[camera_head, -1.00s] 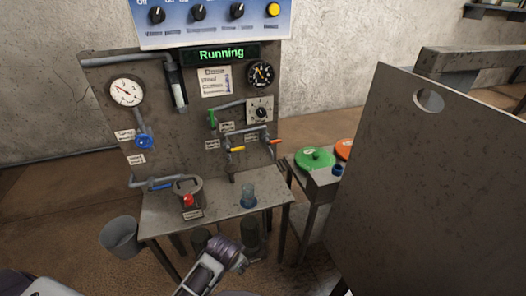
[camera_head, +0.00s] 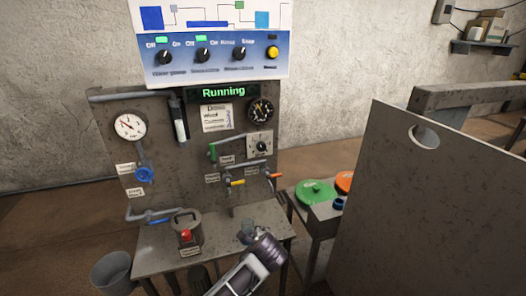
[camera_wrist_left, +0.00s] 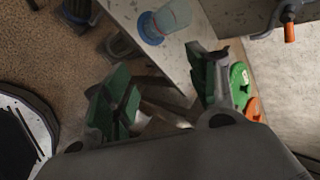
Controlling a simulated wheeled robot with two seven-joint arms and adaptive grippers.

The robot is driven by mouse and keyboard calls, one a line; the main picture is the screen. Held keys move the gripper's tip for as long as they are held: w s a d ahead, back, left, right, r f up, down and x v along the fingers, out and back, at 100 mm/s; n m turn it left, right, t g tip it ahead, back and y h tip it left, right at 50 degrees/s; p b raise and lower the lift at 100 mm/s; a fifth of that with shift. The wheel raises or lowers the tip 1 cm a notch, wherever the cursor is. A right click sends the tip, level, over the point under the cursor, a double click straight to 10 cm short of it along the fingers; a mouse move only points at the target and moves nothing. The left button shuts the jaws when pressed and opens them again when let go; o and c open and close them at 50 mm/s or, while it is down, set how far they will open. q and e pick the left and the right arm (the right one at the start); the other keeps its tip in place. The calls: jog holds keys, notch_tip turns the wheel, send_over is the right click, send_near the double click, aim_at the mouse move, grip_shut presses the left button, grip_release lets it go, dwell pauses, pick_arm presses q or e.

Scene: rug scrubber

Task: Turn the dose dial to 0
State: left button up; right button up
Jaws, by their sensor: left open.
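The likely dose dial (camera_head: 261,146) is a black knob on a pale square plate at the right of the grey panel in the head view. Its label and setting are too small to read. My left gripper (camera_head: 247,232) is low in front of the bench, below and apart from the dial. In the left wrist view its green-padded fingers (camera_wrist_left: 165,88) are spread with nothing between them. The dial is not seen there. My right gripper is out of view.
The bench (camera_head: 150,262) carries a pot with a red knob (camera_head: 186,236). A blue glass (camera_wrist_left: 172,16) stands near the bench edge. Valves with yellow (camera_head: 237,183) and orange handles sit below the dial. A large grey board (camera_head: 420,210) stands at right.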

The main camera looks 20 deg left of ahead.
pick_arm(q)
jog(key=w+r+m+t+y, duration=0.3)
jog(key=w+r+m+t, duration=0.1)
jog(key=w+r+m, duration=0.6)
jog(key=m+t+y, duration=0.3)
jog(key=m, duration=0.1)
send_near(262, 148)
jog(key=v, duration=0.4)
jog(key=shift+s+d, duration=0.25)
jog(key=shift+d, duration=0.1)
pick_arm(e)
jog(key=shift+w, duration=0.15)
pick_arm(q)
jog(key=shift+f, duration=0.1)
jog(key=shift+w+a, duration=0.1)
jog(key=shift+w, duration=0.05)
jog(key=shift+p+x, duration=0.3)
jog(key=shift+x, duration=5.6)
jog(key=shift+w+a, duration=0.4)
jog(key=shift+w, duration=0.1)
jog(key=shift+w+a, duration=0.1)
jog(key=c, duration=1)
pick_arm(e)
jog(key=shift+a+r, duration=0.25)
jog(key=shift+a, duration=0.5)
